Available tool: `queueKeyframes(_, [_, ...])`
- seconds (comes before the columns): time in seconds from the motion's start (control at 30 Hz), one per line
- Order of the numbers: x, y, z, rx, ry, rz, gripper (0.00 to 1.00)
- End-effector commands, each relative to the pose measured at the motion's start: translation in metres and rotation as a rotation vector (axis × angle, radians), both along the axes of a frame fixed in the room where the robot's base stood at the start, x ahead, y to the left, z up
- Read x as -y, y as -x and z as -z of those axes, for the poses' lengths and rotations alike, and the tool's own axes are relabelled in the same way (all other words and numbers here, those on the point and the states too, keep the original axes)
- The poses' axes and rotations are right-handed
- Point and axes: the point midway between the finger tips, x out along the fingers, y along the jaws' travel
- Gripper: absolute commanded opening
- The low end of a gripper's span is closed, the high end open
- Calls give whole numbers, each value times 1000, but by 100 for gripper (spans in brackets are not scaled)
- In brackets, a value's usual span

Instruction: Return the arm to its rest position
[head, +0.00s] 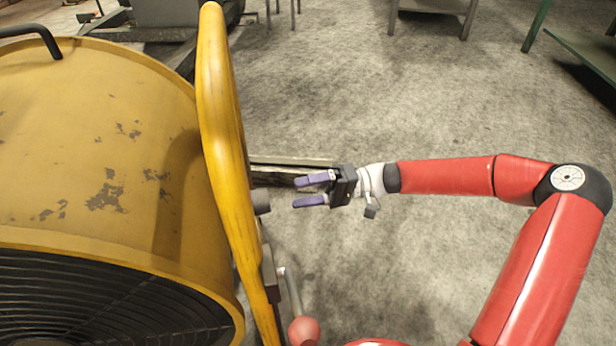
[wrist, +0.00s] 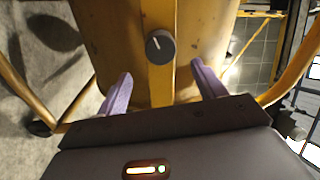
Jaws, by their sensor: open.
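My gripper (head: 312,191) is at the end of my red arm, in the middle of the head view. Its two purple fingers are apart with nothing between them, and they point left. They are a short gap away from a dark knob (head: 261,201) beside the yellow tube frame. In the wrist view my gripper (wrist: 161,90) shows both purple fingers, spread either side of the black knob (wrist: 160,47). The knob has a pale line on its face and sits on a yellow upright. My arm is stretched out and bent at the elbow on the right.
A large yellow drum fan (head: 90,140) with a dark grille fills the left. Its thick yellow tube (head: 222,130) stands close to my fingers. A lever with a red ball (head: 303,330) is below. Benches (head: 430,5) stand at the back. The concrete floor around my arm is clear.

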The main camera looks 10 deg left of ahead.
Motion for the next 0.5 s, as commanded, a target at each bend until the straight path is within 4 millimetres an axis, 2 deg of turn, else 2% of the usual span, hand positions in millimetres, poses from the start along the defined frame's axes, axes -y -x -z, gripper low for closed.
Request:
queueKeyframes(0.27, [-1,6,4,10,48,-16,69])
queueKeyframes(0.4, [3,27,21,50,241,-65,69])
queueKeyframes(0.5, [16,43,34,93,442,-93,69])
